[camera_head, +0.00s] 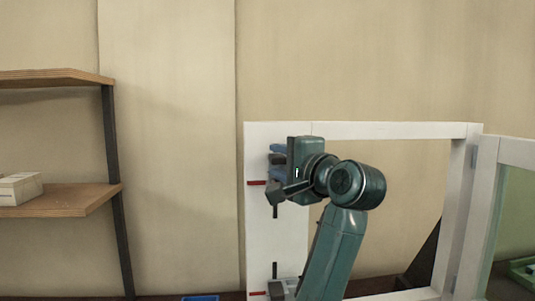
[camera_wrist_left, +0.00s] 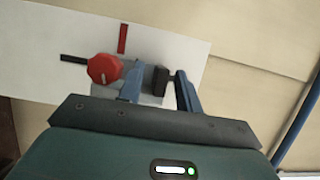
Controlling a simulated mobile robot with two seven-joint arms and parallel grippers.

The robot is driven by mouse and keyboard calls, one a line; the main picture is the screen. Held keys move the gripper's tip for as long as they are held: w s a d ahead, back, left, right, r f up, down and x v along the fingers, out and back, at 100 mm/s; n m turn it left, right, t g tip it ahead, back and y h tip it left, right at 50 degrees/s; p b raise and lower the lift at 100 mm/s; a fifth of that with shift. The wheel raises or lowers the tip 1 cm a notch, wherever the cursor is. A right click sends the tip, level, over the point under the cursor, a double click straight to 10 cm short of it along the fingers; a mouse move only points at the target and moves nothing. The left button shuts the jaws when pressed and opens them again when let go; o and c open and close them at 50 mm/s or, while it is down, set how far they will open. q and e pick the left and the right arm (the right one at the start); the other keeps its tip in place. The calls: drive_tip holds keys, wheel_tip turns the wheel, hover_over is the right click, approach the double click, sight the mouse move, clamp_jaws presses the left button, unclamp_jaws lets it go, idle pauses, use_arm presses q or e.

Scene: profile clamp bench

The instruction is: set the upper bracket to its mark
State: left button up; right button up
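The upper bracket (camera_wrist_left: 150,88) is a grey piece on the white post, with a red knob (camera_wrist_left: 103,68) and a black block. In the head view it is largely hidden behind my left gripper (camera_head: 278,160). The upper red mark (camera_head: 257,183) lies on the post to its left; in the left wrist view the mark (camera_wrist_left: 123,38) lies just above the bracket, within its span. My left gripper (camera_wrist_left: 160,85) has its blue fingers apart, on both sides of the black block. A gap shows beside one finger; the other looks close to or touching the block's stub. My right gripper is not in view.
The white frame (camera_head: 390,130) stands with its left post (camera_head: 258,230) facing me. A lower bracket (camera_head: 283,289) sits near a lower red mark (camera_head: 258,293). A wooden shelf (camera_head: 75,198) stands at the left. A panel with a white edge (camera_head: 510,150) adjoins at the right.

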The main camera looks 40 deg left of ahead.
use_arm(q)
drive_tip(key=shift+w+a, duration=0.2)
drive_tip(key=shift+a, duration=0.3)
clamp_jaws()
idle(0.4)
